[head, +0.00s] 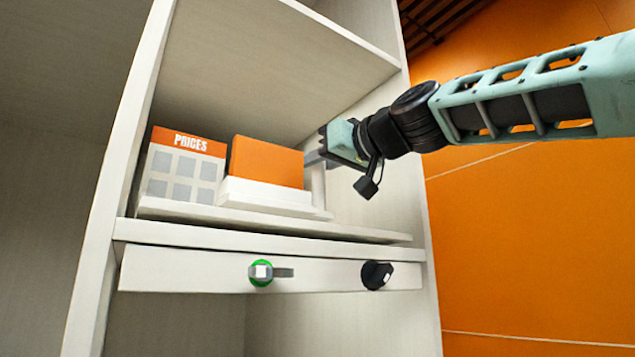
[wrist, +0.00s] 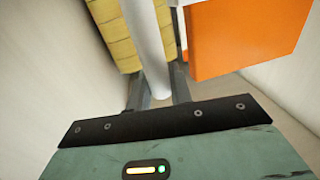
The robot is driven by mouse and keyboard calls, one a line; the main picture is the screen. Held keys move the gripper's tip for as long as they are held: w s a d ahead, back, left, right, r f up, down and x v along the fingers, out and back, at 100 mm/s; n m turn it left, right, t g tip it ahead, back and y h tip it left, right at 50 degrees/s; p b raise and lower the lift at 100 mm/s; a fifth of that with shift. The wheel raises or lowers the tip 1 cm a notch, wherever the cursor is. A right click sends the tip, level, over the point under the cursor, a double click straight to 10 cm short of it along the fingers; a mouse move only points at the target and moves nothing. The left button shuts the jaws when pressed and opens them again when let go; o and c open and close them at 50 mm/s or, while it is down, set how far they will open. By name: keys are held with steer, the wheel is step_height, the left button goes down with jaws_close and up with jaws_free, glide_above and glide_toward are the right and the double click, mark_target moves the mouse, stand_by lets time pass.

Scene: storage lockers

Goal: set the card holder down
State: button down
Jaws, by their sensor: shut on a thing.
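The card holder, a stepped white base with an orange panel (head: 267,162) standing in it, is on the shelf board (head: 180,211) inside the locker. The orange panel also shows at the upper right of the wrist view (wrist: 245,35). My gripper (head: 318,158) reaches in from the right, at the right end of the holder. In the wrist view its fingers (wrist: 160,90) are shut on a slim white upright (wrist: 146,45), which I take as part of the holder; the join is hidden. I cannot tell if the base touches the board.
A PRICES sign (head: 184,165) stands close on the left. The locker's right wall (head: 385,200) is near my gripper. Below is a front panel (head: 200,271) with a green-ringed knob (head: 262,272) and a black knob (head: 376,275).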

steer(key=shift+d+f, duration=0.1)
steer(key=shift+f, duration=1)
steer(key=shift+f+b, duration=0.1)
steer(key=shift+b, duration=0.2)
steer(key=shift+f, duration=0.1)
steer(key=c, duration=1.3)
jaws_free()
steer(key=shift+o, duration=0.2)
steer(key=b+v, duration=0.3)
steer(key=v, duration=0.9)
